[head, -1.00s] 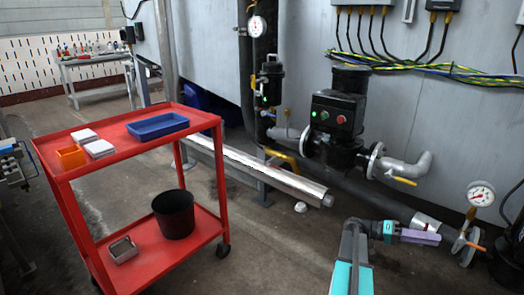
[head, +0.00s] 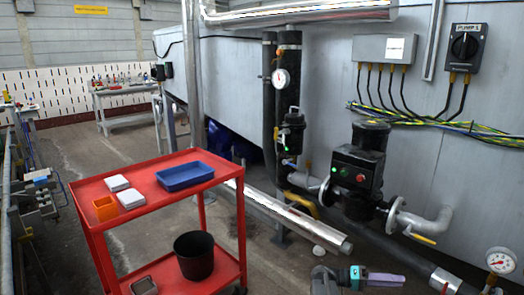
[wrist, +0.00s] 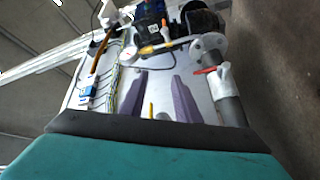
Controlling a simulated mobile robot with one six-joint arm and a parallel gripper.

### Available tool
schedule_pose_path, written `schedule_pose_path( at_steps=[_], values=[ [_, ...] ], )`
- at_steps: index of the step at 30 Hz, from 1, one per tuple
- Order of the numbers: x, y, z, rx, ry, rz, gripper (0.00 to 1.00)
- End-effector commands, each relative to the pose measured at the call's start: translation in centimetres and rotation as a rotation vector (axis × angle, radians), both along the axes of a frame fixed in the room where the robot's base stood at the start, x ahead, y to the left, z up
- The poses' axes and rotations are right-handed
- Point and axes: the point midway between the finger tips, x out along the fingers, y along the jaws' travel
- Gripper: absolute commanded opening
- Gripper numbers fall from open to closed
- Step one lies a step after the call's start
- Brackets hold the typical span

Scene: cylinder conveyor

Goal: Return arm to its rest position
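My gripper (head: 403,280) shows at the bottom right of the head view, with a teal body and purple fingers pointing right. In the wrist view its two purple fingers (wrist: 159,76) stand apart with nothing between them, so it is open and empty. The fingers are in front of the pipework and touch nothing that I can see. Most of my arm is below the head view's edge. A teal part of it fills the bottom of the wrist view.
A red trolley (head: 150,211) stands at left with a blue tray (head: 187,176), an orange box (head: 105,208) and a black bin (head: 194,257). A black pump unit (head: 362,165), pipes and a pressure gauge (head: 501,261) are at right. Open floor lies behind the trolley.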

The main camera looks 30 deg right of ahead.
Motion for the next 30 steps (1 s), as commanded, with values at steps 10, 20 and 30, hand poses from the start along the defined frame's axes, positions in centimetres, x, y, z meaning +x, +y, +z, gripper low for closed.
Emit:
schedule_pose_path(
  at_steps=[10,20,30],
  values=[
    [2.9,6.1,-1.0,0.133,0.002,0.09,0.3],
    [4.1,12.4,-3.2,0.31,0.019,0.159,0.3],
    [3.5,19.9,-5.9,0.542,0.057,0.22,0.3]
  ],
)
